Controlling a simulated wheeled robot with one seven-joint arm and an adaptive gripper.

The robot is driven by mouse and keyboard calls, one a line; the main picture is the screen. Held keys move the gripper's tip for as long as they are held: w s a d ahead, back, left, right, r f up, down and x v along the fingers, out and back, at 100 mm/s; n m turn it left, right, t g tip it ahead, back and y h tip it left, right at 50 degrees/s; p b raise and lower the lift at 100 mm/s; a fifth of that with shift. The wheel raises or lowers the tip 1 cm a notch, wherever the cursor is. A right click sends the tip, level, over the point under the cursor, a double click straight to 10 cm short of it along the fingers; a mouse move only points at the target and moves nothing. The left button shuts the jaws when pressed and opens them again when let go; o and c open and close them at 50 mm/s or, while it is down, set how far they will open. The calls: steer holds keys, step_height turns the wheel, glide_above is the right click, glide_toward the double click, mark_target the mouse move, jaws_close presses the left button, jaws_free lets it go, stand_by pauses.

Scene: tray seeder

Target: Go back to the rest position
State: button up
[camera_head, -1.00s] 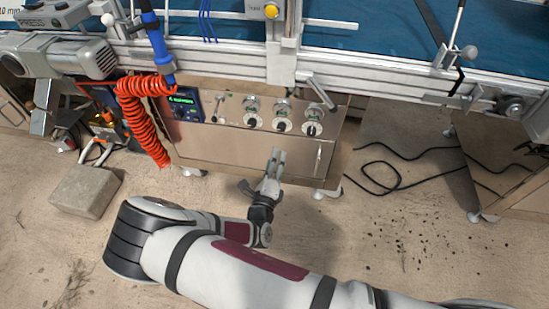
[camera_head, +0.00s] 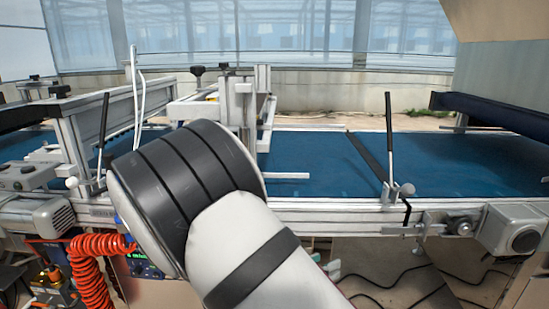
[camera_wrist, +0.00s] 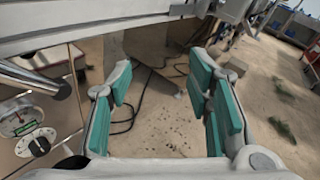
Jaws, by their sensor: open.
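My gripper (camera_wrist: 160,105) is open and empty in the wrist view, its teal-padded fingers wide apart. Between and beyond the fingers are the concrete floor (camera_wrist: 165,135) and a dark cable. At the left of the wrist view is a control panel (camera_wrist: 55,125) with a round dial (camera_wrist: 38,146), close beside the left finger. In the head view my arm fills the middle foreground, rising in front of the tray seeder (camera_head: 330,214). The gripper itself does not show in the head view.
The blue conveyor belt (camera_head: 310,165) runs across behind my arm, with an upright lever (camera_head: 389,135) on its rail. A coiled red hose (camera_head: 88,275) hangs at the lower left. A metal rail (camera_wrist: 100,30) crosses the top of the wrist view. Cables lie on the floor.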

steer(key=s+d+r+m+g+y, duration=0.2)
steer(key=s+d+r+m+g, duration=0.4)
steer(key=s+m, duration=0.25)
steer(key=s+d+r+m+g+y, duration=0.3)
steer(key=s+d+r+m+g, duration=0.2)
steer(key=s+d+r+m, duration=0.3)
steer(key=s+a+r+m+t+y, duration=0.1)
steer(key=s+a+m+y, duration=0.1)
steer(key=s+m+y, duration=0.3)
steer(key=s+a+r+m+t+y, duration=0.1)
steer(key=s+a+m, duration=0.1)
steer(key=s, duration=0.6)
steer(key=s+a+r+m+y, duration=0.1)
steer(key=s+a+m+y, duration=0.1)
steer(key=s+m, duration=0.3)
step_height(320, 180, up, 26)
steer(key=s+n+t+p, duration=0.1)
steer(key=t+p, duration=0.3)
steer(key=p, duration=2.1)
steer(key=shift+s+d+r, duration=0.15)
steer(key=shift+d+r, duration=0.1)
steer(key=shift+d, duration=0.1)
